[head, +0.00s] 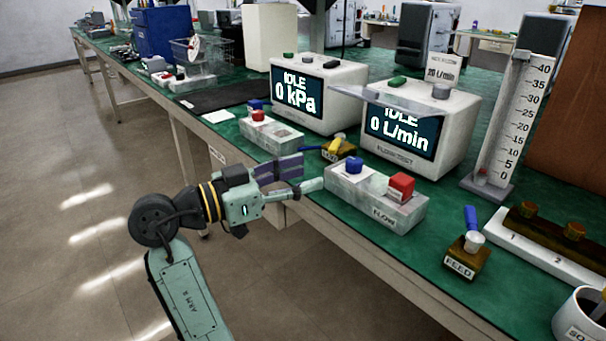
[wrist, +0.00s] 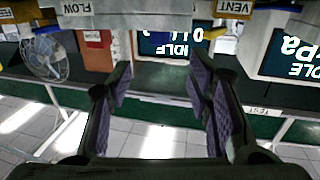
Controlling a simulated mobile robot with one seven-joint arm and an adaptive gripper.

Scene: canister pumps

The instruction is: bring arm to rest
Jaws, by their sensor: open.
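My gripper (head: 304,176) is open and empty at the front edge of the green bench (head: 455,285). Its fingers point right, with the tips close to the left end of the grey FLOW button box (head: 410,215); I cannot tell whether they touch it. In the wrist view, which is upside down, the two purple-padded fingers (wrist: 161,88) stand apart with nothing between them. My arm reaches up from the bottom of the head view, over the floor.
Behind are displays reading IDLE 0 kPa (head: 310,93) and IDLE 0 L/min (head: 415,130). The FEED valve (head: 466,258) has a blue lever. Floor (head: 80,200) left of the bench is clear.

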